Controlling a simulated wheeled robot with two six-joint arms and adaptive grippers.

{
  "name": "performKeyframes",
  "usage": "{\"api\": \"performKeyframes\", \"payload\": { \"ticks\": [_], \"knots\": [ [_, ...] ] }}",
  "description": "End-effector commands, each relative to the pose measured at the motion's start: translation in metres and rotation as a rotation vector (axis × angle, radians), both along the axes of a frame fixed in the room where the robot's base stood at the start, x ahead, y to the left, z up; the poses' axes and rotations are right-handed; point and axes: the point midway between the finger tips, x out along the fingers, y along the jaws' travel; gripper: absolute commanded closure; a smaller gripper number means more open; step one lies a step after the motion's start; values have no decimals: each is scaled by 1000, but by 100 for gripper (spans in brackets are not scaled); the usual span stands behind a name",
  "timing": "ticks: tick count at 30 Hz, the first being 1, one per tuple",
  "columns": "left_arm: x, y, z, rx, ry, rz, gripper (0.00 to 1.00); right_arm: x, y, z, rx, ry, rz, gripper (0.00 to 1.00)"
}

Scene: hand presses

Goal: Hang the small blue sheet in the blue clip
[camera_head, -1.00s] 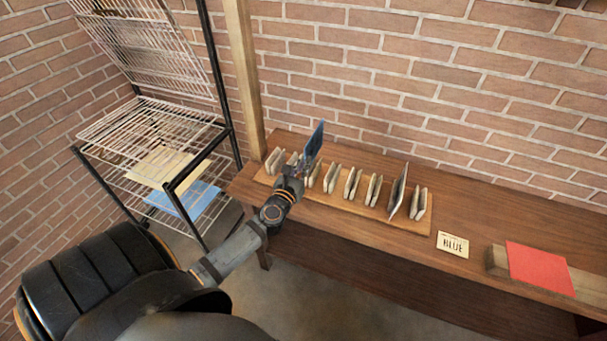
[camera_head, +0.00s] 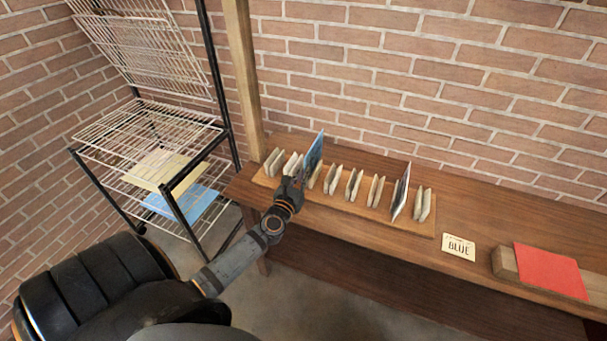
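The small blue sheet (camera_head: 314,152) stands upright at the left part of the row of clips, just beyond my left gripper. My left gripper (camera_head: 298,180) is at the sheet's lower edge, but its fingers are hidden behind its own wrist, so I cannot see whether they grip. The clips (camera_head: 353,183) stand in a row on a wooden board (camera_head: 326,205). They all look pale, and I cannot pick out a blue one. Whether the sheet sits in a clip is hidden. My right gripper is not in view.
A dark-faced sheet (camera_head: 401,190) stands among the clips to the right. A wire rack (camera_head: 150,130) stands left, holding yellow and blue sheets.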

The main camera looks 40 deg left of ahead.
Motion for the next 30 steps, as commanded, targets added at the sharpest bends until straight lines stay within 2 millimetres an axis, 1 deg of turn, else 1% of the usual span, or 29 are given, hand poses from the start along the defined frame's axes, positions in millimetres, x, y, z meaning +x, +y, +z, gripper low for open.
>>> {"api": "performKeyframes", "payload": {
  "ticks": [1, 5, 14, 17, 18, 19, 20, 27, 30],
  "knots": [
    [0, 0, 0, 0, 0, 0, 89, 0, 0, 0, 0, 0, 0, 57],
    [0, 0, 0, 0, 0, 0, 72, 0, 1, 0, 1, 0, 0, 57],
    [0, 0, 2, 0, 0, 0, 72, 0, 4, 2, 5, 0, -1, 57],
    [0, 0, 14, 0, -1, 0, 72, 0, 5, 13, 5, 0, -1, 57],
    [0, 0, 22, 0, -1, 0, 72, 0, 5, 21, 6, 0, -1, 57],
    [-8, -2, 12, 0, 3, -1, 72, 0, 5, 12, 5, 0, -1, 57],
    [-16, -4, 10, 1, 4, -1, 72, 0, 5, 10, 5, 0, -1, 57],
    [-77, -19, 9, 2, 4, -2, 72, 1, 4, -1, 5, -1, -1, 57],
    [-96, -23, 9, 0, 4, -2, 72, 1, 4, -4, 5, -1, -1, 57]
  ]
}}
